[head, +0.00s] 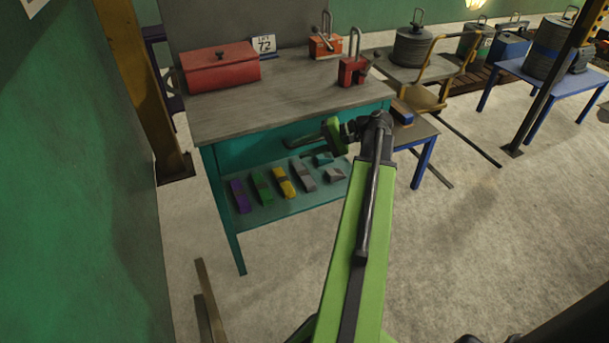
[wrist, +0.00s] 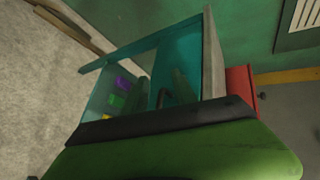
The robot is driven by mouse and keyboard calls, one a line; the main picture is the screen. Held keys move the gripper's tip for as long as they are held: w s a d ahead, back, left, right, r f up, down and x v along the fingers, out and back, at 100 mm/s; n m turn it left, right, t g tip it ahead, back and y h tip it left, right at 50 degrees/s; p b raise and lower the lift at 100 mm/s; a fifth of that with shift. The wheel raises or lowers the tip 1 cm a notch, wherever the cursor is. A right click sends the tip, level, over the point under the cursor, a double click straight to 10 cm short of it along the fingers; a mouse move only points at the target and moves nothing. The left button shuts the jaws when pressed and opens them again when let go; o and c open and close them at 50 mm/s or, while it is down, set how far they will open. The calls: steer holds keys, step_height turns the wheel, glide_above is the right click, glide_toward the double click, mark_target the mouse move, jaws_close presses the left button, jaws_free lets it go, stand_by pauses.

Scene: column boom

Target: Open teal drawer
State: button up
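The teal drawer (head: 238,150) is set under the grey top of a teal workbench, and its front looks flush with the frame. A dark handle is on the drawer front, partly hidden behind my gripper; it shows in the wrist view (wrist: 165,97). The drawer front also shows in the wrist view (wrist: 190,62). My gripper (head: 318,141), beyond a green wrist part, is close in front of the drawer at handle height. Whether it touches the handle cannot be told. Its fingers are small and dark, and their opening is unclear.
A red box (head: 220,68), a number 72 sign (head: 263,45) and red metal pieces stand on the benchtop (head: 290,95). Several coloured blocks lie on the lower shelf (head: 290,207). A small blue-legged table (head: 420,132) stands right of the bench. The floor in front is mostly clear.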

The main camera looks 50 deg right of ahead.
steer(key=s+d+f+m+t+h+b, duration=0.1)
steer(key=s+d+m+t+b, duration=0.15)
steer(key=s+d, duration=0.35)
steer(key=s+d+f+m+t+b, duration=0.1)
steer(key=s+d+t+b, duration=0.2)
steer(key=s+d, duration=0.3)
steer(key=shift+n+g, duration=0.25)
steer(key=x, duration=0.6)
steer(key=b+x, duration=0.1)
steer(key=x, duration=0.5)
steer(key=d+b+x, duration=0.1)
steer(key=x, duration=0.5)
steer(key=shift+w+d+r, duration=0.1)
steer(key=shift+w+r, duration=0.05)
steer(key=shift+w, duration=0.1)
jaws_close()
